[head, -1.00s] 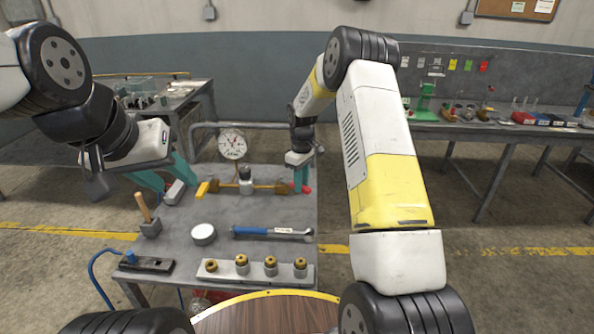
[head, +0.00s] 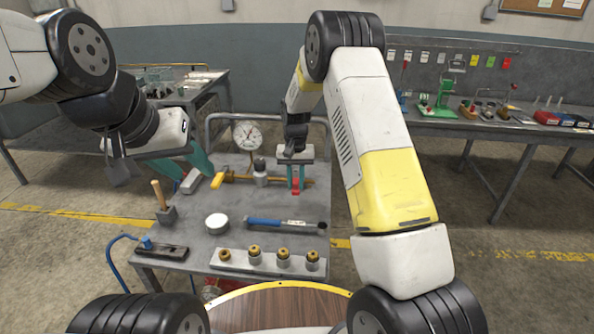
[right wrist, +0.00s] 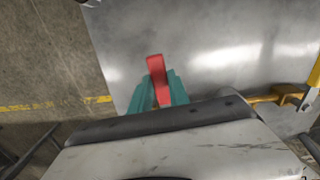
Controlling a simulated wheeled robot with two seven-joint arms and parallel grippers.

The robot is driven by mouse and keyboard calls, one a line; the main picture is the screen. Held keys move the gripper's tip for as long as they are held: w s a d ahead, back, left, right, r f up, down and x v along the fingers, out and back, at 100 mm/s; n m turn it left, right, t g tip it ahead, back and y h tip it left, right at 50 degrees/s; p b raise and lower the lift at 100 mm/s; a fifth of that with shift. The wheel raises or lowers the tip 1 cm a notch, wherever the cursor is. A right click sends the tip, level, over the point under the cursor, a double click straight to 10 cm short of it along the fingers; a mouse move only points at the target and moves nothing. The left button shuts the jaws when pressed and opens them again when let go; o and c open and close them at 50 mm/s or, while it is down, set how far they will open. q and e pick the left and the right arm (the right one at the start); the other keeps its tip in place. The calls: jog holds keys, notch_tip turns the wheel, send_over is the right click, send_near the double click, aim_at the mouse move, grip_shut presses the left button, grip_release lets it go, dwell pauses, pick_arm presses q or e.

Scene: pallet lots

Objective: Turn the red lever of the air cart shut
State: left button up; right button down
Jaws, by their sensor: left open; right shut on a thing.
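The air cart (head: 190,232) stands in front of me with a brass pipe run and a round dial gauge (head: 246,134) at its back. The red lever (head: 296,185) is by the right part of the pipe run. My right gripper (head: 296,178) reaches down over it, its teal fingers closed on it. In the right wrist view the red lever (right wrist: 156,72) sticks out between the teal fingers. The lever's pivot is hidden. My left gripper (head: 186,168) is open and empty above the cart's left side, apart from the lever.
A yellow handle (head: 217,183) sits at the pipe's left end. On the cart top are a wooden-handled mallet (head: 162,200), a white round tin (head: 217,223), a blue-handled wrench (head: 285,223) and a rack of brass fittings (head: 235,260). A workbench (head: 445,123) stands at the back right.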

jog(key=shift+w+a+r+m, duration=0.1)
jog(key=shift+w+a+m, duration=0.05)
jog(key=shift+a+m, duration=0.5)
jog(key=c, duration=1.2)
grip_release()
jog(key=shift+c, duration=0.2)
notch_tip(320, 180, up, 8)
jog(key=shift+f, duration=0.15)
